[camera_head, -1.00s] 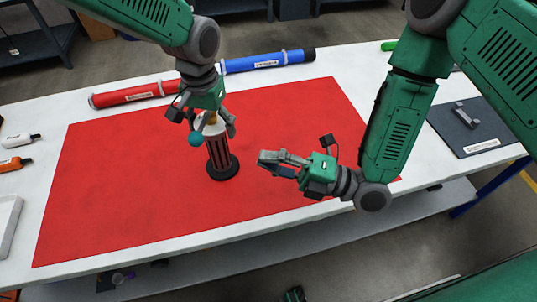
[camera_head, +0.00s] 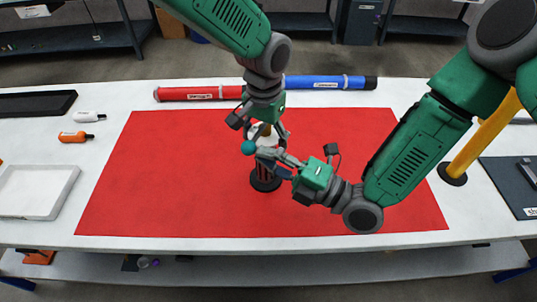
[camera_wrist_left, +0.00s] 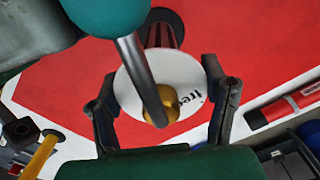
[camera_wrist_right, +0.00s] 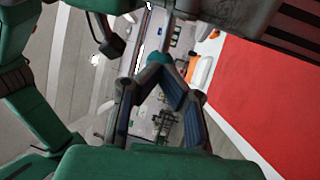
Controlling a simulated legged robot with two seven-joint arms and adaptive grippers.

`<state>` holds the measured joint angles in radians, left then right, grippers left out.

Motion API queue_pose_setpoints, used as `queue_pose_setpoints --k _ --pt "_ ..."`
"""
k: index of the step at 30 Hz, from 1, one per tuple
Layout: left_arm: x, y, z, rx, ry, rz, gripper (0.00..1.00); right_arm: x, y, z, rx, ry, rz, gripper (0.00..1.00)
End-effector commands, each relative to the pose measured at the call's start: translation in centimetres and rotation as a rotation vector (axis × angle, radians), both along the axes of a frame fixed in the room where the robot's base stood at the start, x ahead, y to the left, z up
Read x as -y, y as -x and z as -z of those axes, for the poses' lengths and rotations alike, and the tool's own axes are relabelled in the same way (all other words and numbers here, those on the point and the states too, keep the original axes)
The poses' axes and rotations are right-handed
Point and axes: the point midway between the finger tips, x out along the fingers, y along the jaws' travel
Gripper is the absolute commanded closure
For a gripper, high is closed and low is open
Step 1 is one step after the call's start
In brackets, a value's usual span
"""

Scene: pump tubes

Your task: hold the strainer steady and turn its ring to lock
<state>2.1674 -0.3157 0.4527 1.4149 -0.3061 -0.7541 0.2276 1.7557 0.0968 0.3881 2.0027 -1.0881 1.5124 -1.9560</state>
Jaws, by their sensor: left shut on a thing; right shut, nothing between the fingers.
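The strainer stands upright on its round black base (camera_head: 265,183), its slotted body mostly hidden by my right gripper. In the left wrist view its white top (camera_wrist_left: 185,72) shows, with a brass knob (camera_wrist_left: 168,98) and a grey rod ending in a teal ball (camera_wrist_left: 105,15). The ball also shows in the head view (camera_head: 248,147). My left gripper (camera_head: 266,132) comes from above and is shut on the white top, fingers on both sides. My right gripper (camera_head: 264,157) is shut and empty, fingertips close to the ball; contact is unclear. The ring cannot be made out separately.
The strainer stands on a red mat (camera_head: 170,180) with free room around it. A red tube (camera_head: 200,93) and a blue tube (camera_head: 325,82) lie behind. Small bottles (camera_head: 75,137) and a white tray (camera_head: 35,190) are left. A yellow post (camera_head: 480,145) stands right.

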Motion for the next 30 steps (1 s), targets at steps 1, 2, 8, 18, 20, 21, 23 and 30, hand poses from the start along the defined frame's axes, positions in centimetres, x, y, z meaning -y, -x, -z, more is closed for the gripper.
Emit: queue_pose_setpoints --k 1,2,8,18,20,21,23,30 --pt "-0.1 0.1 0.3 -0.004 -0.003 0.001 0.80 -0.1 0.0 0.0 0.000 0.000 -0.001 1.00" --pt "-0.1 0.1 0.3 -0.004 -0.003 0.001 0.80 -0.2 -0.1 0.0 0.000 0.000 -0.001 1.00" --pt "-0.1 0.1 0.3 -0.003 -0.002 0.000 0.79 -1.9 -0.5 -0.1 0.003 0.001 -0.005 1.00" --pt "0.2 0.3 0.3 -0.005 0.002 -0.001 0.80 -2.1 -0.5 -0.2 0.000 -0.001 -0.003 1.00" --pt "0.2 0.3 0.3 -0.005 0.002 -0.001 0.80 -2.0 -0.4 -0.1 0.000 -0.001 -0.004 1.00" --pt "0.2 0.3 0.3 -0.006 0.002 -0.002 0.80 -1.8 -0.3 -0.1 0.000 0.000 -0.004 1.00" --pt "0.2 0.3 0.3 -0.005 0.003 -0.001 0.79 -1.4 0.0 0.1 -0.001 0.001 -0.003 1.00" --pt "0.2 0.3 0.2 -0.004 0.001 0.000 0.79 2.6 2.5 1.1 -0.003 0.001 0.003 1.00"
